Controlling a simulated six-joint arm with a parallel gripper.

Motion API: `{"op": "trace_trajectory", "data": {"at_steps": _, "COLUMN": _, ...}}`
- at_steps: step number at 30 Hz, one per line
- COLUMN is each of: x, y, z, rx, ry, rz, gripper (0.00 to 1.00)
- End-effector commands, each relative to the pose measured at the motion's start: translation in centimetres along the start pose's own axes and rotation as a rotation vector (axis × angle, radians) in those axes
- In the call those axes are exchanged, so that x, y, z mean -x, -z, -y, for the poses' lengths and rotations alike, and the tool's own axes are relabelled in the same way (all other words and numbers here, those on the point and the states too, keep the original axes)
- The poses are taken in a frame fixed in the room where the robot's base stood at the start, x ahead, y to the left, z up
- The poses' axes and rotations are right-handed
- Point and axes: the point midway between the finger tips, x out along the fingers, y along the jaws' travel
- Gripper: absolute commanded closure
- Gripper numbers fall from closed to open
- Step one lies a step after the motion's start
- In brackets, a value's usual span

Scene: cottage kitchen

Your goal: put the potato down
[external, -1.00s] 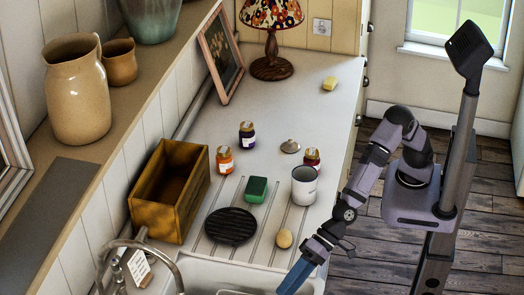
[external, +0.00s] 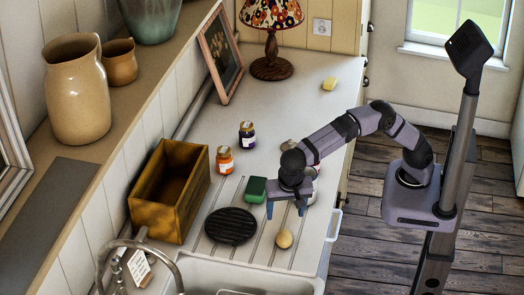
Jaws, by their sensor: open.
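The potato (external: 284,239), small and pale tan, lies on the ribbed draining area of the worktop, between the black round trivet and the worktop's right edge. My gripper (external: 286,211) is open, with its blue fingers pointing down and apart. In the picture it is just above the potato, over the draining area, and not touching it. I see nothing between the fingers.
A green block (external: 255,189) stands left of my gripper, and a black round trivet (external: 230,227) lies left of the potato. My gripper mostly hides a white mug (external: 312,198). A wooden box (external: 165,205) stands farther left. The sink (external: 250,277) is in front.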

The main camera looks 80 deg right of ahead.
Motion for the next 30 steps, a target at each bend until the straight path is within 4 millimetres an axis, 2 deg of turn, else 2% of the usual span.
{"op": "trace_trajectory", "data": {"at_steps": 1, "x": -1.5, "y": -0.5, "z": -0.3, "rx": 0.008, "ry": -0.012, "rz": -0.002, "gripper": 0.35}}
{"op": "trace_trajectory", "data": {"at_steps": 6, "x": -3.9, "y": -1.3, "z": -0.3, "rx": 0.009, "ry": -0.008, "rz": 0.002, "gripper": 0.35}}
{"op": "trace_trajectory", "data": {"at_steps": 14, "x": -4.8, "y": -1.5, "z": -0.3, "rx": 0.010, "ry": -0.007, "rz": 0.004, "gripper": 0.35}}
{"op": "trace_trajectory", "data": {"at_steps": 21, "x": -6.5, "y": -1.5, "z": -0.3, "rx": 0.010, "ry": -0.006, "rz": 0.005, "gripper": 0.35}}
{"op": "trace_trajectory", "data": {"at_steps": 26, "x": -6.8, "y": -1.4, "z": -0.3, "rx": 0.011, "ry": -0.008, "rz": 0.004, "gripper": 0.35}}
{"op": "trace_trajectory", "data": {"at_steps": 30, "x": -7.9, "y": -1.3, "z": -0.5, "rx": 0.010, "ry": -0.010, "rz": 0.004, "gripper": 0.35}}
